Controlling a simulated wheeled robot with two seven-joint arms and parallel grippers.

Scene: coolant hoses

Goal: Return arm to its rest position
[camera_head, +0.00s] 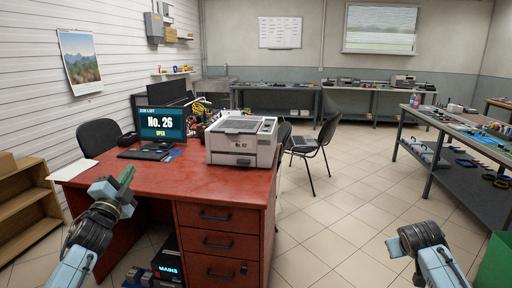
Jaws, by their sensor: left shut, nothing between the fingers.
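My left arm comes in from the lower left. Its gripper (125,177) is shut and empty, its fingers pointing up and away in front of the left part of the red desk (190,182). I cannot tell its exact height over the desk top. My right arm comes in from the lower right. Its end (394,247) shows in front of the tiled floor, and the fingers cannot be made out clearly. Neither arm visibly touches anything.
The desk holds a monitor (161,124) reading "No. 26", a keyboard (147,154) and a printer (241,140). A workbench (470,166) with tools stands at the right, a green bin (495,264) at the lower right. A wooden shelf (28,215) is at the left. Floor between desk and workbench is mostly clear.

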